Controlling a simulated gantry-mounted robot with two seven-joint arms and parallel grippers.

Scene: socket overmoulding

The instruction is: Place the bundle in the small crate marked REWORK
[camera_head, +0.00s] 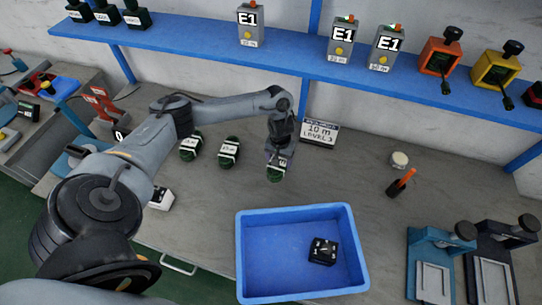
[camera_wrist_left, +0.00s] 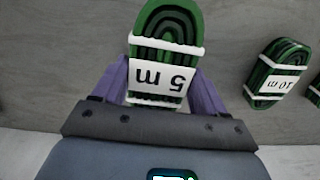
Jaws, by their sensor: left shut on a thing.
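My left gripper (camera_head: 279,152) is shut on a green cable bundle (camera_head: 275,174) above the grey bench, behind the blue crate. In the left wrist view the gripper's purple fingers (camera_wrist_left: 158,85) stand on both sides of this bundle (camera_wrist_left: 165,28), which has white bands and a label reading 5 m. I cannot tell whether the bundle touches the bench. A large blue crate (camera_head: 243,262) shows no readable REWORK mark and holds a black item (camera_head: 321,251) with light marks. I make out no small crate marked REWORK. My right gripper is out of view.
Two more green bundles (camera_head: 190,147) (camera_head: 228,151) lie on the bench to the left. A sign (camera_head: 320,130) reading 10 m LEVEL 3 stands behind. A blue shelf (camera_head: 200,52) spans the back. An orange-handled tool (camera_head: 401,182) and press-like fixtures (camera_head: 433,268) are at right.

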